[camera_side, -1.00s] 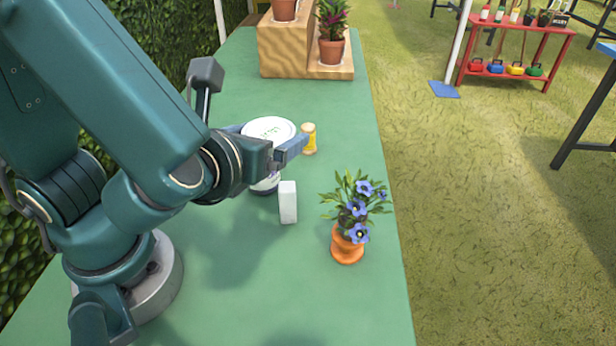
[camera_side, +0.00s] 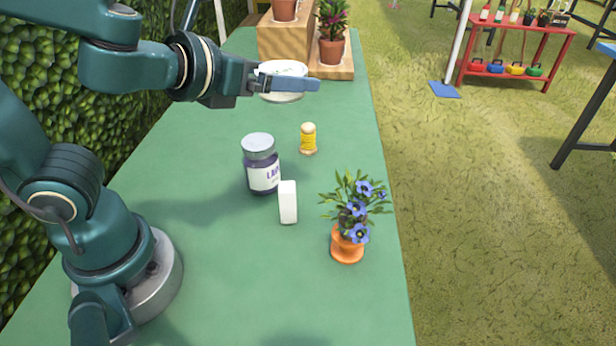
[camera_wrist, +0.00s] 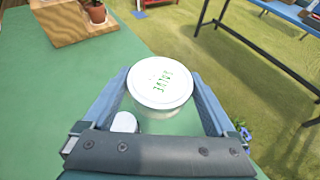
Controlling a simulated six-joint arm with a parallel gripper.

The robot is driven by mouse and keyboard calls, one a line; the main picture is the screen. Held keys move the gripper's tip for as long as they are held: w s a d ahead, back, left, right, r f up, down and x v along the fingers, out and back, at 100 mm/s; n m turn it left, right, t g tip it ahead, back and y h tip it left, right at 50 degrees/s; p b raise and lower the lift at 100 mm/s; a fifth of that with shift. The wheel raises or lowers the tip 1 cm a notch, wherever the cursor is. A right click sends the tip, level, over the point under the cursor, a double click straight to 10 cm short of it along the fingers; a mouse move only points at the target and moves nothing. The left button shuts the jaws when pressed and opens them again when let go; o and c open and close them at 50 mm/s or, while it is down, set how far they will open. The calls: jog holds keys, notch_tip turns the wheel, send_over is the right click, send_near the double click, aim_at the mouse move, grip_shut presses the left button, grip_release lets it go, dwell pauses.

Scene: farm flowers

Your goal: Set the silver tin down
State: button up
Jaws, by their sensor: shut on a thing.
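The silver tin (camera_side: 283,67) has a white lid with green lettering and a pale silvery side. In the wrist view the tin (camera_wrist: 160,84) sits upright between the two blue fingers. My gripper (camera_side: 287,84) is shut on the tin, with a finger on either side of it; the gripper also shows in the wrist view (camera_wrist: 162,92). In the side view one finger crosses in front of the tin's middle. Its base lies low in that view, and whether it touches the green table (camera_side: 215,235) is hard to tell.
A purple jar with a grey lid (camera_side: 262,165), a yellow-labelled shaker (camera_side: 308,139), a white block (camera_side: 288,203) and a potted blue flower (camera_side: 347,245) stand nearer. A wooden stand (camera_side: 285,45) with potted plants is behind. The table between jar and stand is mostly clear.

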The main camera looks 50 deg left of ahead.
aim_at(262, 70)
jog(key=shift+a+r+y, duration=0.2)
jog(key=shift+a+y, duration=0.1)
jog(key=shift+a, duration=0.95)
jog(key=shift+s+a, duration=0.1)
jog(key=shift+a, duration=0.45)
jog(key=shift+s+d+f+m+h, duration=0.15)
jog(key=shift+f+m+h, duration=0.15)
jog(key=shift+h, duration=0.2)
jog(key=shift+s+d+f+m+h, duration=0.1)
jog(key=shift+d+f+m+h, duration=0.2)
jog(key=shift+d+m+h, duration=0.35)
